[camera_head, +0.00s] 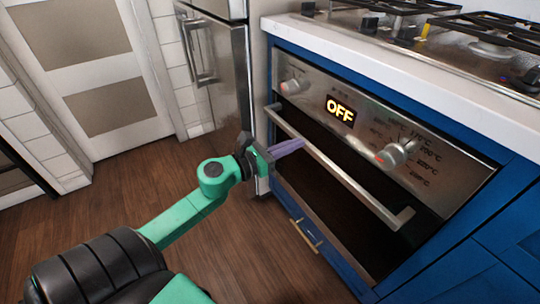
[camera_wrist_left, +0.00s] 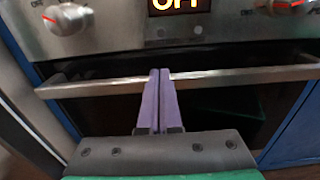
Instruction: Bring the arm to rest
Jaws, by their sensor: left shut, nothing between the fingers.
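My left arm is green and black and comes in from the lower left in the head view. Its left gripper (camera_head: 298,144) has purple fingers, shut with nothing between them. The fingertips are in front of the oven handle (camera_head: 345,178), near its left part. In the left wrist view the shut fingers (camera_wrist_left: 160,75) lie side by side and overlap the handle (camera_wrist_left: 225,75). I cannot tell whether they touch it. My right gripper is not in view.
The oven (camera_head: 375,130) has a display reading OFF (camera_head: 341,111) and two knobs. Its door looks closed. A gas hob (camera_head: 440,30) is above on a white counter (camera_head: 400,75). A steel fridge (camera_head: 225,75) stands left of the oven. The wooden floor (camera_head: 250,255) has free room.

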